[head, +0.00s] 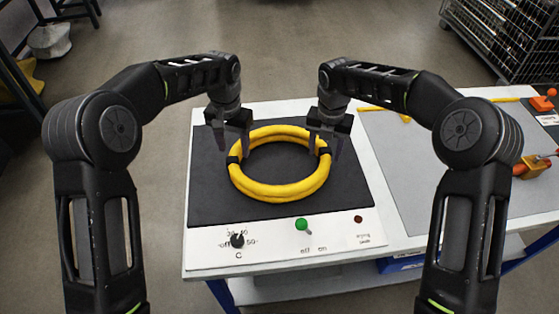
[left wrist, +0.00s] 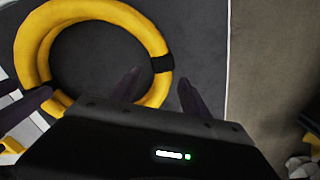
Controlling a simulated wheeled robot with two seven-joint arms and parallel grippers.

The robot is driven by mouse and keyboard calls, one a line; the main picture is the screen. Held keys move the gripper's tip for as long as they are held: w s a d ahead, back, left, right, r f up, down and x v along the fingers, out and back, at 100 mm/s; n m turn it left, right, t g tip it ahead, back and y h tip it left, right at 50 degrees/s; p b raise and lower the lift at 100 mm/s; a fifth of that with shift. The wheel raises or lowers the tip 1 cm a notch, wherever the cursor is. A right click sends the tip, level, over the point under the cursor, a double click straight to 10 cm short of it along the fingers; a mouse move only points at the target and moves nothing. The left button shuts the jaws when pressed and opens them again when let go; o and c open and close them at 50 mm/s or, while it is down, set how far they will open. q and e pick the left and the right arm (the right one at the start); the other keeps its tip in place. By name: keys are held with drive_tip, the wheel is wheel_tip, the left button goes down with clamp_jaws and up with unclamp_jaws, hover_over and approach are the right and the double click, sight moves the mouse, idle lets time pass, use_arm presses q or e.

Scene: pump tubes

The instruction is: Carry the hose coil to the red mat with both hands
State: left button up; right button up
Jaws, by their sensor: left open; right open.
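The yellow hose coil (head: 280,191) lies flat on a black plate (head: 350,205) with a white control panel along its front. The coil also shows in the left wrist view (left wrist: 29,50), with a dark band (left wrist: 163,63) around it. My left gripper (head: 233,150) is open over the coil's left side. In the left wrist view its fingers (left wrist: 158,84) point toward the hose on either side of the band, one toward the inside and one outside. My right gripper (head: 324,151) is open over the coil's right side, near another dark band. I see no red mat.
The panel carries a black knob (head: 237,241), a green switch (head: 301,225) and a red lamp (head: 358,219). A grey surface (head: 390,150) lies to the right, with orange and yellow parts (head: 530,168) at its far side. A wire cage (head: 510,35) stands behind.

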sight(234, 154)
use_arm(q)
drive_tip(key=shift+f, duration=2.25)
use_arm(e)
drive_tip(key=shift+f, duration=2.2)
use_arm(q)
clamp_jaws()
use_arm(e)
clamp_jaws()
use_arm(q)
drive_tip(key=shift+a+r, duration=0.1)
drive_tip(key=shift+r, duration=0.05)
use_arm(e)
drive_tip(key=shift+w+d+r, duration=0.1)
drive_tip(key=shift+d, duration=0.05)
